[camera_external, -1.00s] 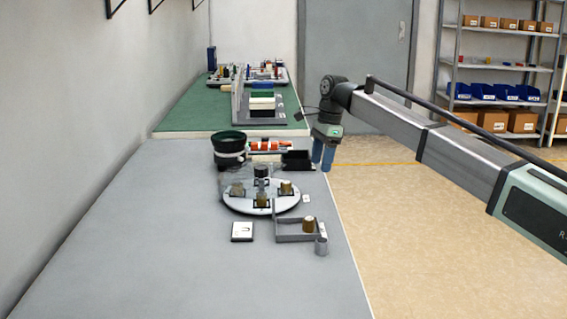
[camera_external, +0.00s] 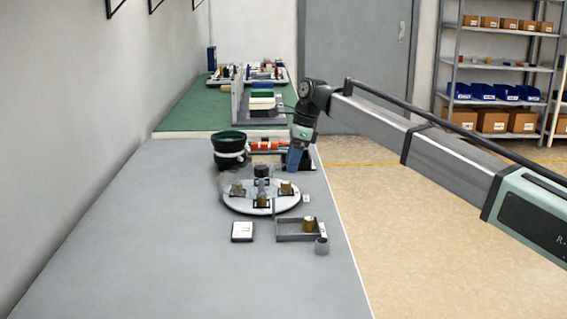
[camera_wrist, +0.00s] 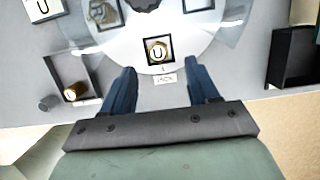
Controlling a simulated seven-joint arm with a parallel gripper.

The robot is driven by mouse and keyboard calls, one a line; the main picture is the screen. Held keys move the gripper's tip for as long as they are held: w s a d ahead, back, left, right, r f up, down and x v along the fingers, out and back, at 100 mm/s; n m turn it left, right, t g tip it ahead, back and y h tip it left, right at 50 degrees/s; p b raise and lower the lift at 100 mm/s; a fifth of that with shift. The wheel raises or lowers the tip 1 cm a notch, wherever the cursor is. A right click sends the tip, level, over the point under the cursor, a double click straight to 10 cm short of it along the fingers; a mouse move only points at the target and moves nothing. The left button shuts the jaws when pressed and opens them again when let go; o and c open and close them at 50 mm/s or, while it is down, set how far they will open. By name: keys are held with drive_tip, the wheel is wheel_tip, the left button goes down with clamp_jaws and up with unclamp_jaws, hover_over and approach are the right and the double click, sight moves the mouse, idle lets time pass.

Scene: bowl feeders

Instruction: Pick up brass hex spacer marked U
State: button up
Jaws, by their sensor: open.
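The brass hex spacer marked U (camera_wrist: 157,50) sits in a dark square nest on the pale round disc (camera_wrist: 130,56), next to a small "PICK" label (camera_wrist: 165,78). In the external view this spacer (camera_external: 286,188) is at the right side of the disc (camera_external: 238,207). My gripper (camera_external: 296,170) is open and empty, above and behind the disc's right edge. In the wrist view its blue fingers (camera_wrist: 160,78) stand wide apart, and the spacer shows between and beyond their tips.
A grey tray (camera_external: 297,239) holding a brass piece (camera_external: 309,225) stands in front, with a grey cylinder (camera_external: 321,246) beside it. A card marked U (camera_external: 242,231) lies left of it. A dark bowl (camera_external: 229,143) stands behind the disc. A black bin (camera_wrist: 292,62) shows at right.

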sight(286, 182)
drive_tip(key=shift+x, duration=3.05)
drive_tip(key=shift+s+d, duration=0.15)
drive_tip(key=shift+c, duration=0.2)
clamp_jaws()
